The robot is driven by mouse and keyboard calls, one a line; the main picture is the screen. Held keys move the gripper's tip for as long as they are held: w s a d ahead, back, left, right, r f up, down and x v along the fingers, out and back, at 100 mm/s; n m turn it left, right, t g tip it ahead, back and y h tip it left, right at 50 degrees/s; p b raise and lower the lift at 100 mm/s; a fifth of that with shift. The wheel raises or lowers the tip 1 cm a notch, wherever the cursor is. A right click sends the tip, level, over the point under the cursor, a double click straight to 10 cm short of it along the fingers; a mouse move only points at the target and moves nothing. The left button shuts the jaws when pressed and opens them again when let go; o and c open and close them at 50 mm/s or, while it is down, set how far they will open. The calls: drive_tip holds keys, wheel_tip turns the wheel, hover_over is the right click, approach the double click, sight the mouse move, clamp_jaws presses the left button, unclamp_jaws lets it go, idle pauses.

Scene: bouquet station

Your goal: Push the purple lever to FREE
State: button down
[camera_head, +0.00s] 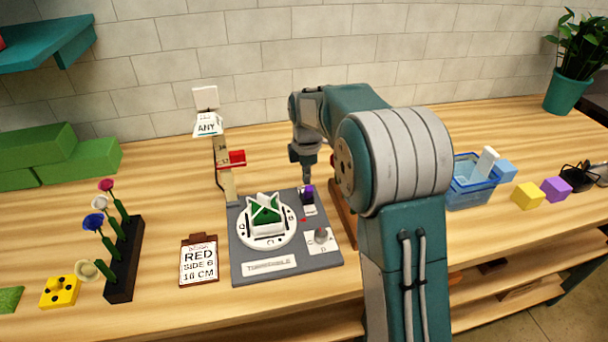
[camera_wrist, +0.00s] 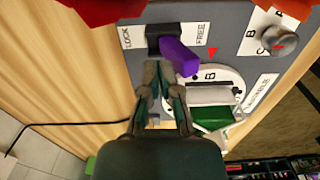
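The purple lever (camera_head: 308,195) stands at the back right of the grey turntable panel (camera_head: 245,262). In the wrist view the purple lever (camera_wrist: 180,58) rises from a black slot block (camera_wrist: 156,32) between the labels LOCK on the left and FREE on the right. Its handle slants toward the right, FREE side in this view; its exact setting is unclear. My gripper (camera_wrist: 160,68) points down just beside the lever, to its left in the wrist view, with fingertips together and nothing between them. In the head view my gripper (camera_head: 306,170) hangs just above the lever.
A white turntable (camera_head: 286,238) with a green and white piece and a knob (camera_head: 321,235) share the panel. A post with a red clamp (camera_head: 236,159) stands behind left. A clipboard (camera_head: 199,262) and a flower rack (camera_head: 124,262) lie left; a blue bin (camera_head: 470,195) sits right.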

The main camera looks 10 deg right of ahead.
wheel_tip(320, 180, up, 5)
drive_tip(key=shift+w+r, duration=0.1)
drive_tip(key=shift+r, duration=0.1)
idle(0.5)
idle(0.3)
drive_tip(key=s+r+m+t, duration=0.2)
drive_tip(key=s+r+m, duration=0.25)
drive_tip(key=s, duration=0.35)
drive_tip(key=s+r+m+t, duration=0.1)
drive_tip(key=s+r+m, duration=0.35)
drive_tip(key=s, duration=0.45)
drive_tip(key=s+f+m+t, duration=0.2)
drive_tip(key=s+m, duration=0.7)
drive_tip(key=s, duration=0.5)
drive_tip(key=shift+s+f+t, duration=0.3)
drive_tip(key=shift+f, duration=0.35)
